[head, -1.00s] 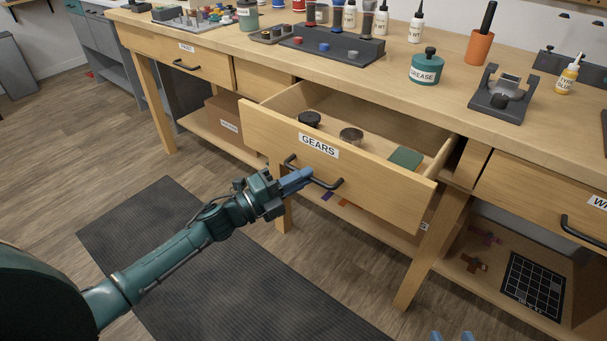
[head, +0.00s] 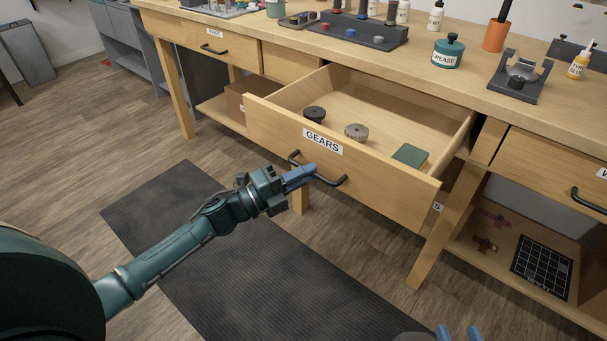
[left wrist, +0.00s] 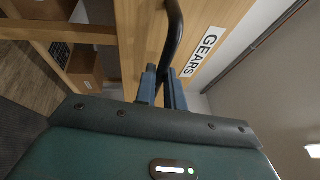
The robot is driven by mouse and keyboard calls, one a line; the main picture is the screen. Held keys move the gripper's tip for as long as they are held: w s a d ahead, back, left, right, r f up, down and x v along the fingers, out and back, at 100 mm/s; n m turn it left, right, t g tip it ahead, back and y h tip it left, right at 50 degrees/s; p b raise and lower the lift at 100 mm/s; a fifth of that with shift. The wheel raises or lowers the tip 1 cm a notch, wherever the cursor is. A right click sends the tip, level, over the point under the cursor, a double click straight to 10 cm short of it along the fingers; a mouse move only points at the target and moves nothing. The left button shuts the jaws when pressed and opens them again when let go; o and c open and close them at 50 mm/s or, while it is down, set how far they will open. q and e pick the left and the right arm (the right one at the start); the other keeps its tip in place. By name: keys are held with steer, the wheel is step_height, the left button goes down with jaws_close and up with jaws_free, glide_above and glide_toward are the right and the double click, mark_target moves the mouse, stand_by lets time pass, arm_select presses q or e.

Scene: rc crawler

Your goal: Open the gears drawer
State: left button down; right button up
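The gears drawer (head: 375,187) is pulled well out of the bench, its inside showing. Its front carries a "GEARS" label (head: 322,141) and a dark bar handle (head: 330,181). The label also shows in the left wrist view (left wrist: 202,52). My left gripper (head: 299,177) is at the left part of the handle. In the left wrist view, its blue fingers (left wrist: 163,88) are closed around the handle bar (left wrist: 174,35). In the drawer lie a dark gear (head: 315,113), a grey-brown gear (head: 356,131) and a green box (head: 410,155). My right gripper (head: 456,333) shows only its parted blue fingertips at the bottom edge.
The bench top (head: 400,65) holds a grease tub (head: 447,52), an orange cup (head: 495,36) and bottles. A bench leg (head: 445,228) stands right of the drawer. A dark mat (head: 240,240) covers the floor in front. The floor before the drawer is clear.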

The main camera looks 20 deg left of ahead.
arm_select(q)
steer(key=c, duration=1.5)
jaws_free()
steer(key=v, duration=1.3)
